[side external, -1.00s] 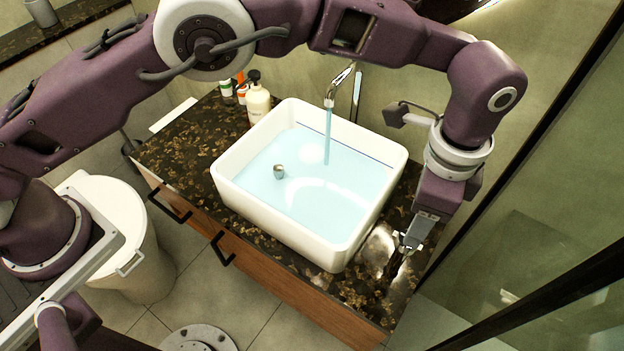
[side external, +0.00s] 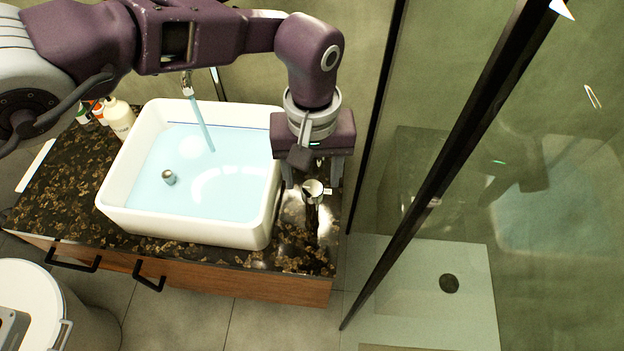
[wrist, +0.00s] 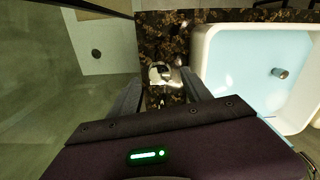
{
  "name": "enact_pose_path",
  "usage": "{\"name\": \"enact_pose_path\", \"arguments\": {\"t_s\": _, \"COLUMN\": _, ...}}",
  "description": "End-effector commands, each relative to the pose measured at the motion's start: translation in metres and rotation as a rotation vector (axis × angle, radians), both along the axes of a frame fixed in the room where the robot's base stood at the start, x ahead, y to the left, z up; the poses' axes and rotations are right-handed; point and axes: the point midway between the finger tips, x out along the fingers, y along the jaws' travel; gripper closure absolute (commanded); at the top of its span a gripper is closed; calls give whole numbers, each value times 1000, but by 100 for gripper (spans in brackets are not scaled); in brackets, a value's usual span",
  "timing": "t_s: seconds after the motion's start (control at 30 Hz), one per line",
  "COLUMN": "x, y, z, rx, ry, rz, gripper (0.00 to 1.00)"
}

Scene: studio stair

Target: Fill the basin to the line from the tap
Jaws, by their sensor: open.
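The white basin (side external: 118,190) stands on the counter, holding pale blue water (side external: 215,180). A stream runs into it from the chrome tap spout (side external: 187,82). A dark blue line (side external: 225,125) marks the inner back wall; the water surface looks slightly below it. A chrome handle-like fitting (side external: 313,188) stands on the counter right of the basin; it also shows in the wrist view (wrist: 160,72). My gripper (side external: 311,182) is open and points down over this fitting, a finger on either side. Whether the fingers touch it cannot be told.
A small metal knob-like piece (side external: 169,177) shows in the water. Bottles (side external: 120,118) stand at the counter's back left. A dark-framed glass screen (side external: 440,150) rises right of the counter. Dark drawer handles (side external: 150,276) stick out in front.

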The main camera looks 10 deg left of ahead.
Motion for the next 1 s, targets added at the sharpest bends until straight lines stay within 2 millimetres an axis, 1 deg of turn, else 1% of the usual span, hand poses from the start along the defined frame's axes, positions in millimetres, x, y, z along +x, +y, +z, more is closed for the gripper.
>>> {"name": "enact_pose_path", "arguments": {"t_s": 0.03, "x": -1, "y": 0, "z": -9, "rx": 2, "ry": 1, "rz": -1, "gripper": 43}}
{"name": "enact_pose_path", "arguments": {"t_s": 0.1, "x": 0, "y": 0, "z": -19, "rx": 1, "ry": 1, "rz": -1, "gripper": 43}}
{"name": "enact_pose_path", "arguments": {"t_s": 0.2, "x": 0, "y": 0, "z": -27, "rx": -1, "ry": 1, "rz": -1, "gripper": 43}}
{"name": "enact_pose_path", "arguments": {"t_s": 0.43, "x": 0, "y": 0, "z": -29, "rx": -1, "ry": 0, "rz": -2, "gripper": 43}}
{"name": "enact_pose_path", "arguments": {"t_s": 0.47, "x": 0, "y": 0, "z": -29, "rx": -1, "ry": 0, "rz": -2, "gripper": 45}}
{"name": "enact_pose_path", "arguments": {"t_s": 0.5, "x": 0, "y": 0, "z": -29, "rx": -1, "ry": 0, "rz": -3, "gripper": 53}}
{"name": "enact_pose_path", "arguments": {"t_s": 0.57, "x": 0, "y": 0, "z": -29, "rx": -1, "ry": 0, "rz": -3, "gripper": 65}}
{"name": "enact_pose_path", "arguments": {"t_s": 0.6, "x": 0, "y": 0, "z": -29, "rx": -1, "ry": 0, "rz": -3, "gripper": 73}}
{"name": "enact_pose_path", "arguments": {"t_s": 0.73, "x": 0, "y": 0, "z": -29, "rx": -1, "ry": 0, "rz": -3, "gripper": 98}}
{"name": "enact_pose_path", "arguments": {"t_s": 0.77, "x": 0, "y": 0, "z": -29, "rx": -2, "ry": 0, "rz": -3, "gripper": 100}}
{"name": "enact_pose_path", "arguments": {"t_s": 1.0, "x": 0, "y": 0, "z": -28, "rx": -2, "ry": 0, "rz": -27, "gripper": 100}}
